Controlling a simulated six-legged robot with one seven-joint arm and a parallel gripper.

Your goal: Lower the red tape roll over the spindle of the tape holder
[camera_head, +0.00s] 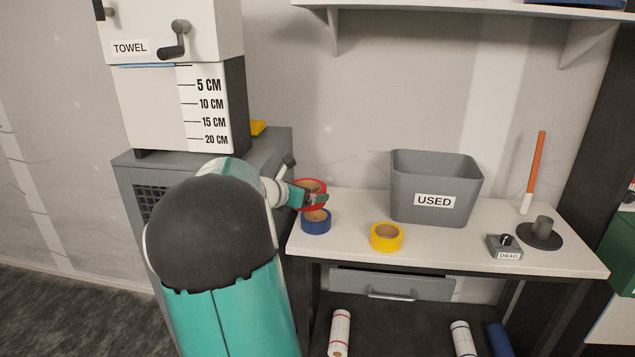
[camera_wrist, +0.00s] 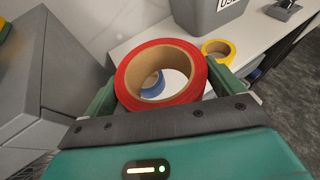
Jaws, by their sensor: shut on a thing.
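The red tape roll (camera_head: 312,208) is held at the table's left end, above the blue tape roll. My gripper (camera_head: 313,198) is shut on it. In the wrist view the red roll (camera_wrist: 149,45) sits between the two green fingers, its open cardboard core facing the camera and the blue roll showing through the hole. The tape holder (camera_head: 541,236) stands at the table's right end, a dark round base with a short, thick grey spindle upright on it. It is well apart from the red roll and is not seen in the wrist view.
The blue tape roll (camera_head: 316,226) and yellow tape roll (camera_head: 386,238) lie on the white table (camera_head: 465,240). A grey bin marked USED (camera_head: 403,190) stands behind. A small DRAG box (camera_head: 505,247) and an orange-white stick (camera_head: 535,170) are near the holder. A grey cabinet (camera_head: 270,150) stands left.

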